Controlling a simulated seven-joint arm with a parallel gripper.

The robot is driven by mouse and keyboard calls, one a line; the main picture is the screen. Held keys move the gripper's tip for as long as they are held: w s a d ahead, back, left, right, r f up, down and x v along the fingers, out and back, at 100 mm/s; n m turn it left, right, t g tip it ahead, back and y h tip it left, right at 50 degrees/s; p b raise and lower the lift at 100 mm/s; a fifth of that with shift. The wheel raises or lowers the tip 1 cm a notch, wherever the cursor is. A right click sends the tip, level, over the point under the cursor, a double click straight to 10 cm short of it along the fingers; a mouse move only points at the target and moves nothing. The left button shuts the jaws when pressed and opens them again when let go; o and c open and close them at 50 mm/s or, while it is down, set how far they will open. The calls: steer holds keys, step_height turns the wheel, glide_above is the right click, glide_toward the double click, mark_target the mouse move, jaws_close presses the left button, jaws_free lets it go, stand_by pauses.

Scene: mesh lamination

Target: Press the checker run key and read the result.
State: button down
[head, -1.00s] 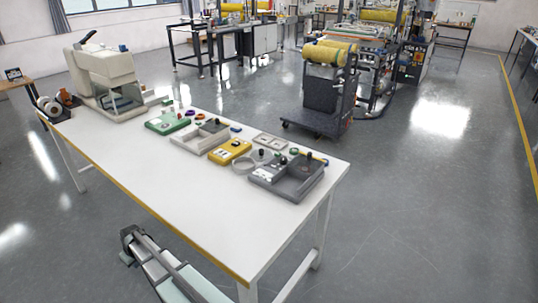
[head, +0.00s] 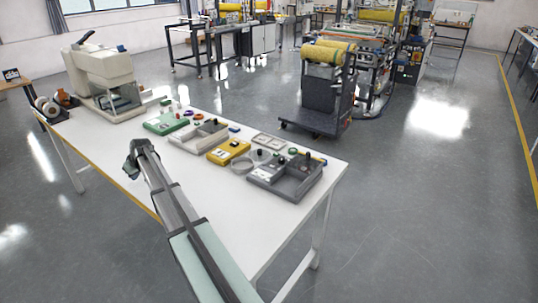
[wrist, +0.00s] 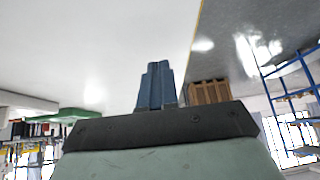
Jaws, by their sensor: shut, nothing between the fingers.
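A yellow box (head: 228,152) with small pale marks on top sits in the row of devices on the white table. A grey tray-like unit (head: 285,180) with dark knobs is to its right. I cannot tell for certain which is the checker, and the run key is too small to make out. My gripper (head: 130,172) is over the front part of the table, left of and nearer than the yellow box, touching none of the devices. In the wrist view its blue fingers (wrist: 157,85) are closed together with nothing between them.
A green tray (head: 166,122) and a pale tray (head: 198,137) stand left of the yellow box. A large cream machine (head: 103,75) is at the table's far left. The white table (head: 225,210) is bare in front of the devices. A cart (head: 312,120) stands behind.

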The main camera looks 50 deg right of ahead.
steer(key=s+d+m, duration=0.1)
steer(key=s+d, duration=0.1)
steer(key=d, duration=0.3)
steer(key=s+d+r, duration=0.1)
steer(key=s+d, duration=0.1)
steer(key=d, duration=0.3)
steer(key=s+d+r+m, duration=0.1)
steer(key=s+d, duration=0.1)
steer(key=d, duration=0.3)
steer(key=shift+s+d+r+m, duration=0.1)
steer(key=shift+d+r+m, duration=0.05)
steer(key=shift+d+m, duration=0.15)
steer(key=s+d+r+m, duration=0.25)
steer(key=s+d, duration=0.55)
steer(key=d, duration=0.6)
step_height(320, 180, up, 7)
steer(key=m+t, duration=0.2)
steer(key=m, duration=0.2)
glide_above(278, 154)
steer(key=shift+d+f+n, duration=0.15)
steer(key=shift+d+n, duration=0.05)
steer(key=shift+n, duration=0.05)
steer(key=shift+f, duration=4.45)
steer(key=shift+f, duration=0.85)
steer(key=shift+r, duration=0.85)
